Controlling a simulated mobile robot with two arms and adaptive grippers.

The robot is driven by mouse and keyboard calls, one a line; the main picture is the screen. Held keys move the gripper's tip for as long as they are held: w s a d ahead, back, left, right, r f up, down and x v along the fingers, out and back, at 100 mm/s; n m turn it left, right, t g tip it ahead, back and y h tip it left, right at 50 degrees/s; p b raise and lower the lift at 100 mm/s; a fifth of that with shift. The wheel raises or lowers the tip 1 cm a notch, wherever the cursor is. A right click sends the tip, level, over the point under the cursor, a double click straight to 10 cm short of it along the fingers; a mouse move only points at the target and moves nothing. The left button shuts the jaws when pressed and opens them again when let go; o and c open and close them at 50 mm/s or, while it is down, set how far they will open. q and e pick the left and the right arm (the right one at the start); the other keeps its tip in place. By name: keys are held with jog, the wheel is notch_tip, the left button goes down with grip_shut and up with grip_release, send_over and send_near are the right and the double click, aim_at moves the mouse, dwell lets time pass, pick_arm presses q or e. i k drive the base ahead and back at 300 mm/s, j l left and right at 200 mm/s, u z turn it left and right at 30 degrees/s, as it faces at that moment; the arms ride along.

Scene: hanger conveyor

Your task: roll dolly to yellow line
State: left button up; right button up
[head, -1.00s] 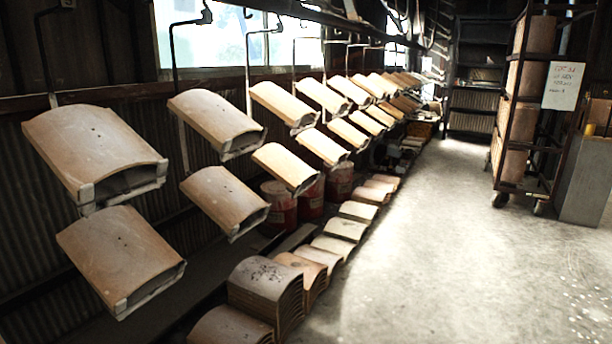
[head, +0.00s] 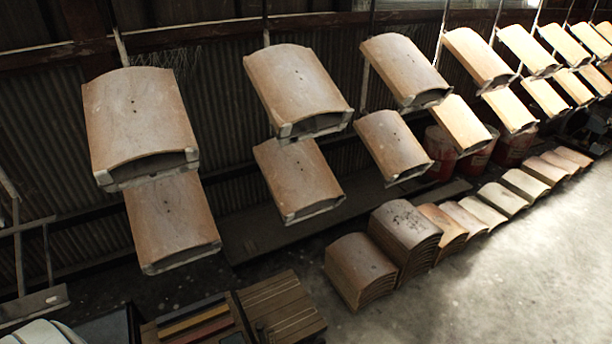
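Neither of my grippers shows in the head view. I see no yellow line on the visible floor. I cannot make out a dolly for certain. A low brown slatted wooden piece (head: 283,305) lies at the bottom, left of the middle, cut by the lower edge; I cannot tell whether it has wheels. Beside it on the left are coloured strips (head: 195,325), reddish and yellowish, in a dark frame.
Curved tiles (head: 140,120) hang in two rows along the corrugated wall (head: 215,90). Tile stacks (head: 358,268) stand on the floor below. Red drums (head: 440,152) are behind them. Bare concrete floor (head: 520,280) is clear at the lower right.

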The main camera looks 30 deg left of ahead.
aim_at(277, 309)
jog(key=u, duration=1.2)
